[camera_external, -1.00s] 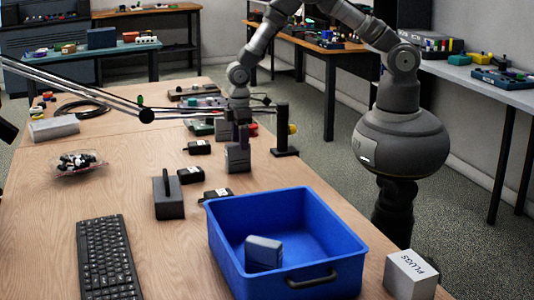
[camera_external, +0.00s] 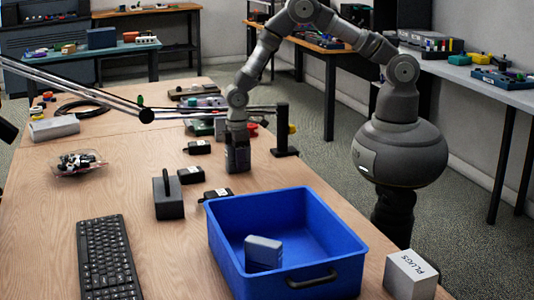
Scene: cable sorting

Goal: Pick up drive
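A dark grey upright block (camera_external: 238,160), which may be the drive, stands on the wooden table behind the blue bin. My gripper (camera_external: 237,146) points straight down right over it, at its upper part. The fingers merge with the dark block, so I cannot tell whether they are closed on it or around it. A grey-blue box-shaped thing (camera_external: 263,252), which may be another drive, sits tilted inside the blue bin (camera_external: 335,230).
Black adapters (camera_external: 191,175) lie left of my gripper, near a dark block with an upright post (camera_external: 168,198). A black post on a base (camera_external: 283,130) stands close on the right. A keyboard (camera_external: 107,257) and a box marked PLUGS (camera_external: 410,275) are in front.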

